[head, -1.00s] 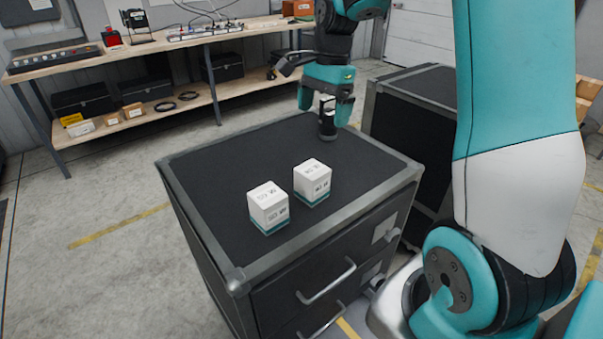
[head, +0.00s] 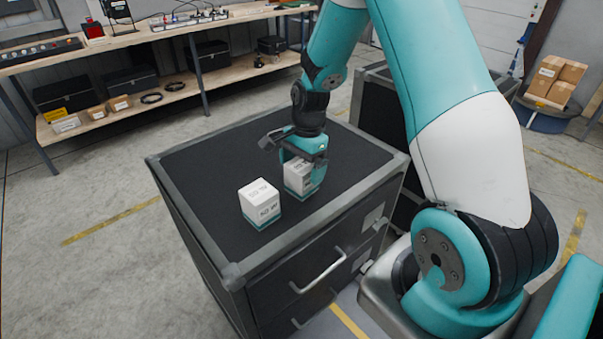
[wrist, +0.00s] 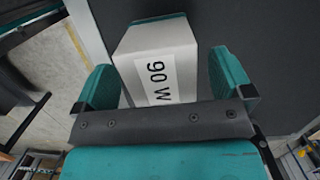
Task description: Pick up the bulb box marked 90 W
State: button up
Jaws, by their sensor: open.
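The bulb box marked 90 W (wrist: 150,45) is a white box with a teal base band, standing on the dark cabinet top. Its 90 W label faces the wrist camera. In the head view it is the right-hand box (head: 297,178), partly covered by my gripper (head: 304,180). My gripper is open, with one finger on each side of this box in the wrist view (wrist: 162,72). Contact between fingers and box cannot be made out. A second, similar white box (head: 260,202) stands just to its left; its small marking looks like 50 W, but is hard to read.
The boxes stand on a black cabinet (head: 200,165) with grey metal edges and drawers in front. The cabinet top is bare behind and left of them. A second dark cabinet stands behind my arm. A workbench (head: 150,35) lies at the back left.

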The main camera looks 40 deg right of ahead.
jog(key=shift+a+f, duration=0.15)
jog(key=shift+f, duration=0.8)
jog(key=shift+c, duration=0.5)
jog(key=c, duration=1)
jog(key=shift+o, duration=0.2)
